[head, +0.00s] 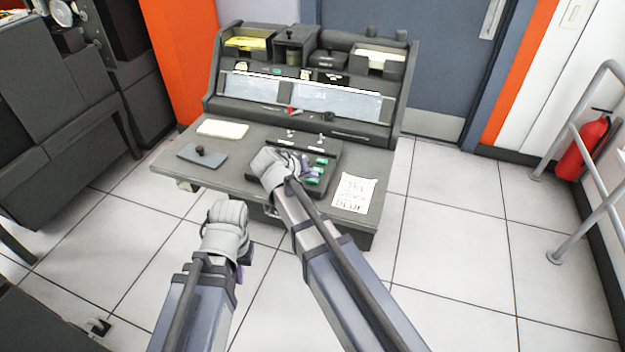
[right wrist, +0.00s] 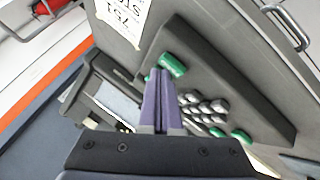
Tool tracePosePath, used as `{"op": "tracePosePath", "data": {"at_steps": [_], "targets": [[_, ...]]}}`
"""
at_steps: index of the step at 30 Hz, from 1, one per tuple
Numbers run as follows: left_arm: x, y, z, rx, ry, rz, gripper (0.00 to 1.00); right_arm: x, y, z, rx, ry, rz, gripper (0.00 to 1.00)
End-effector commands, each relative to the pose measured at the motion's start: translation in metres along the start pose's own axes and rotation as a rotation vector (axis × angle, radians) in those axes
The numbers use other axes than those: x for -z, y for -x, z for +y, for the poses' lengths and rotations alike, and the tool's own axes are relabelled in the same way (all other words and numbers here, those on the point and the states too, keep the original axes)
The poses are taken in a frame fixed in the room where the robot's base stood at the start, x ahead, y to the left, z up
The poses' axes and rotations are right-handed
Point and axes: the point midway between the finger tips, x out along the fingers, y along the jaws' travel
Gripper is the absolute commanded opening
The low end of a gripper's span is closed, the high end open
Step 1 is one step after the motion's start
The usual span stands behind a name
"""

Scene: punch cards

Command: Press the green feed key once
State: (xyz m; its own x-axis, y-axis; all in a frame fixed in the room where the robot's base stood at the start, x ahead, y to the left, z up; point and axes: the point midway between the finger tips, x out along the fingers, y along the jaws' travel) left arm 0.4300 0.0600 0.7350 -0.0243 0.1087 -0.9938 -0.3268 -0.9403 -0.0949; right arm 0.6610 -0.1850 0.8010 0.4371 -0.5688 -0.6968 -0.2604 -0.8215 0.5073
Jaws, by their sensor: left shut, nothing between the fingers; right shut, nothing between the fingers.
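Several green keys sit on a dark keypad block on the desk of the grey console. In the head view they show just right of my right gripper (head: 286,168), one of them being this green key (head: 321,161). I cannot read which one is the feed key. In the right wrist view my right gripper (right wrist: 160,72) is shut and empty, its purple fingertips beside a large green key (right wrist: 173,65). Whether they touch it I cannot tell. Other green keys (right wrist: 217,132) lie beside grey round keys (right wrist: 205,107). My left gripper (head: 228,228) is shut and empty, in front of the desk edge.
The console desk (head: 235,180) also bears a printed paper (head: 354,192), a white card stack (head: 222,128) and a grey plate with a dark knob (head: 202,156). A railing (head: 590,150) and fire extinguisher (head: 582,150) stand at right. The tiled floor (head: 460,240) is clear.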

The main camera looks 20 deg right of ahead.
Motion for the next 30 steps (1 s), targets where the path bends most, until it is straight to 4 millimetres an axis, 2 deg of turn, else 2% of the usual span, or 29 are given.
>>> {"op": "tracePosePath", "data": {"at_steps": [16, 30], "targets": [[0.0004, -0.007, 0.0007, 0.0, 0.0, 0.0, 0.0, -0.0037, -0.0049, -0.0035, 0.0, 0.0, 0.0, 0.0], [-0.0001, 0.0012, -0.0001, 0.0, 0.0, 0.0, 0.0, 0.0005, 0.0008, 0.0006, 0.0, 0.0, 0.0, 0.0]]}}
